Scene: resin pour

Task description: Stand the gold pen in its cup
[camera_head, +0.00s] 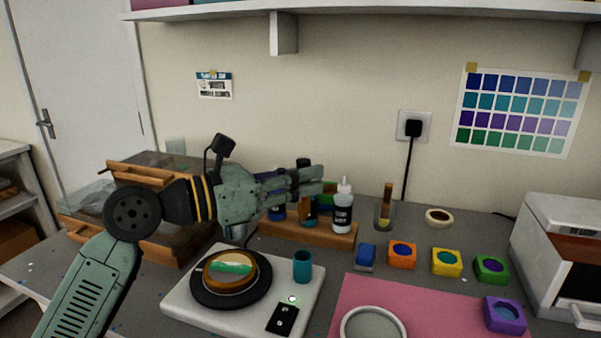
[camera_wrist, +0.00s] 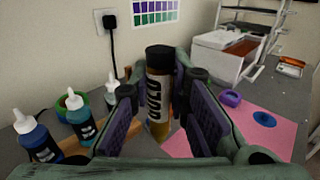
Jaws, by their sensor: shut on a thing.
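The gold pen, with a black cap and an amber-gold body with dark lettering, stands upright between the jaws of my gripper (camera_head: 305,184) in the head view. In the wrist view the pen (camera_wrist: 159,88) is in the middle, between the two purple-padded fingers (camera_wrist: 160,108). My gripper is shut on it. A small teal cup (camera_head: 303,267) stands upright on the white board, below and in front of my gripper. The cup looks empty; its inside is hardly visible.
A wooden rack (camera_head: 335,236) with bottles, including a white-capped one (camera_head: 342,208), is behind my gripper. A clear cup with a wooden stick (camera_head: 385,212) stands right of it. A round turntable (camera_head: 212,296) sits left on the white board (camera_head: 190,311). Colored molds and a pink mat (camera_head: 440,314) lie right.

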